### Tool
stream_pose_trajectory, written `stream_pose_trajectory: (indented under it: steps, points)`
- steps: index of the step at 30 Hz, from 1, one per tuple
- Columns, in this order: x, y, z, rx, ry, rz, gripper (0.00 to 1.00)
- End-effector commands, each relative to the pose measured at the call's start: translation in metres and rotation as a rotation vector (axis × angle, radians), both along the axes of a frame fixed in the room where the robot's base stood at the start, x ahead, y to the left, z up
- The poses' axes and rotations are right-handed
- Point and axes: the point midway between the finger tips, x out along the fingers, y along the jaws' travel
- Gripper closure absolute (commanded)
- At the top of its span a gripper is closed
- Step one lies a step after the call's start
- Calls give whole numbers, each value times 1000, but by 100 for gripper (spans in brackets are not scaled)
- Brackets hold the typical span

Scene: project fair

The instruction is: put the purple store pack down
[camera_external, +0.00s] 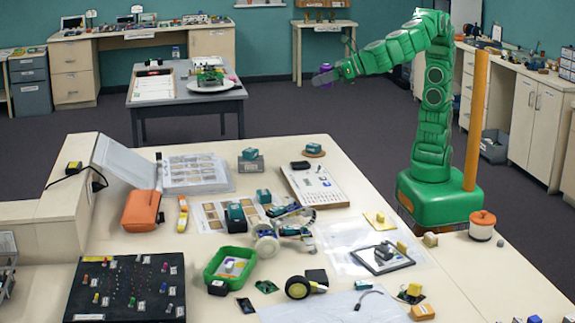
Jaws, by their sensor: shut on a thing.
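My green arm reaches left from its base on the right side of the near table. My gripper (328,76) is at the end of the arm, pointing left, held high in the air. It is shut on the purple store pack (326,69), which shows as a small purple patch at the jaws. Much of the pack is hidden behind the gripper. The pack appears clear of any surface. I cannot tell its exact height or depth.
The near table (480,285) is crowded with a green tray (213,277), a wheeled model (268,243), an orange case (141,211) and a black board (90,305). A grey table (185,112) stands behind. An orange post (476,120) rises beside my arm.

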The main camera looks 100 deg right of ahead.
Motion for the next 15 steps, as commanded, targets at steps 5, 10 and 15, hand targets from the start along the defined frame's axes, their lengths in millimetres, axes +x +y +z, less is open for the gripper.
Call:
stream_pose_trajectory:
  steps: [5,10,15]
  points:
    - [-23,12,3,-1,0,-83,84]
    - [-47,20,10,-5,-6,-175,84]
    - [-75,28,19,-6,-9,-272,84]
